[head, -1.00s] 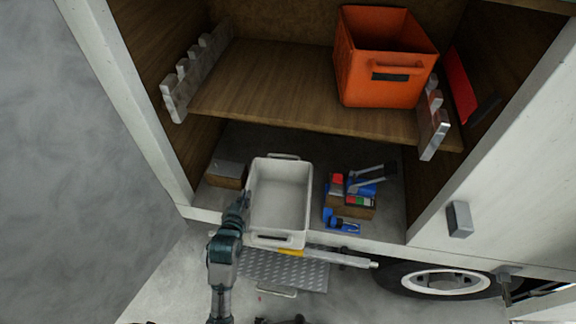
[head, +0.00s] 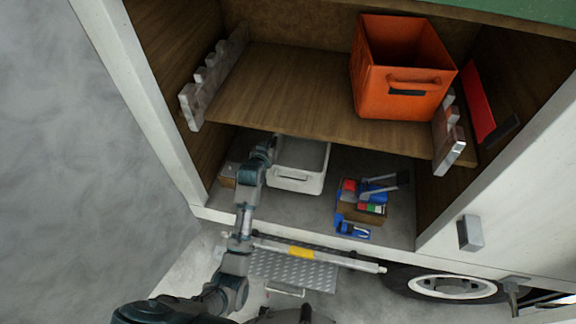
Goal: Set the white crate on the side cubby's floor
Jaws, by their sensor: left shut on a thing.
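The white crate (head: 296,178) is inside the lower part of the side cubby, partly under the wooden shelf, which hides its back end. It looks upright and close to the cubby's grey floor (head: 300,205); I cannot tell whether it touches it. My left gripper (head: 268,149) is shut on the crate's left side, near the rim. The fingertips are small and partly hidden. My right gripper is not in view.
An orange crate (head: 398,90) stands on the wooden shelf (head: 290,90) above. Blue and red tools in a box (head: 363,203) lie right of the white crate. A small brown box (head: 228,176) is at left. A metal step (head: 290,268) is below the cubby.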

